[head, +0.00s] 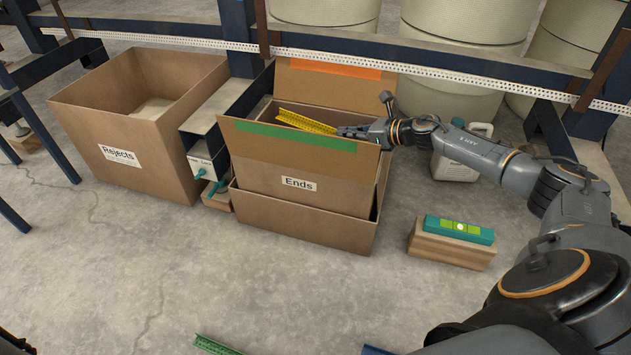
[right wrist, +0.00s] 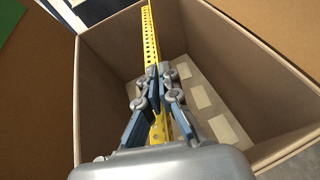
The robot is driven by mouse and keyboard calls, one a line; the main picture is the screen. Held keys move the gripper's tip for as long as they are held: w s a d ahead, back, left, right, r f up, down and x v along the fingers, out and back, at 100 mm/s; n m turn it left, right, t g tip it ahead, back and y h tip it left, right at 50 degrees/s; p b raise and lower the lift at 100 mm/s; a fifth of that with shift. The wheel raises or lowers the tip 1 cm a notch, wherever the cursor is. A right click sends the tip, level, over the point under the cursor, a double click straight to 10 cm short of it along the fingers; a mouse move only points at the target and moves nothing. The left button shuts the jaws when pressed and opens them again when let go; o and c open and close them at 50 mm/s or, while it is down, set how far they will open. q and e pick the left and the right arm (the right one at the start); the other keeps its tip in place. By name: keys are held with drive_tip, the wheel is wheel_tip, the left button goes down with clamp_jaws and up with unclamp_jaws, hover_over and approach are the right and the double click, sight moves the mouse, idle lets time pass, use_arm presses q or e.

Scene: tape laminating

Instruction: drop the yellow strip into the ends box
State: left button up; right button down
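A perforated yellow strip (head: 304,122) is at the mouth of the cardboard ends box (head: 262,186), labelled "Ends". My right gripper (head: 345,131) comes in over the box's right side and is shut on the strip near its right end. In the right wrist view the strip (right wrist: 150,38) runs between the two fingers (right wrist: 160,88) and stretches away above the box interior, whose floor (right wrist: 205,97) shows pale patches. The strip's lower side is partly hidden by the box's front flap in the head view. I do not make out my left gripper.
The rejects box (head: 125,155) stands open at the left. A wooden block with a teal-green top piece (head: 459,230) is on the floor at the right. A blue rail (head: 440,60) crosses behind the boxes. The floor in front is mostly clear, with a green strip (head: 215,346) at the bottom edge.

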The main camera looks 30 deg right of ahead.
drive_tip(key=shift+f, duration=0.25)
drive_tip(key=c, duration=1.4)
unclamp_jaws()
drive_tip(key=shift+c, duration=0.2)
drive_tip(key=shift+s+d, duration=0.15)
drive_tip(key=shift+s, duration=0.05)
drive_tip(key=v, duration=0.5)
drive_tip(key=shift+s+d+r, duration=0.15)
drive_tip(key=shift+s+d, duration=0.05)
drive_tip(key=shift+s, duration=0.15)
drive_tip(key=shift+s+d+r, duration=0.2)
drive_tip(key=shift+s+r, duration=0.15)
drive_tip(key=shift+s, duration=0.1)
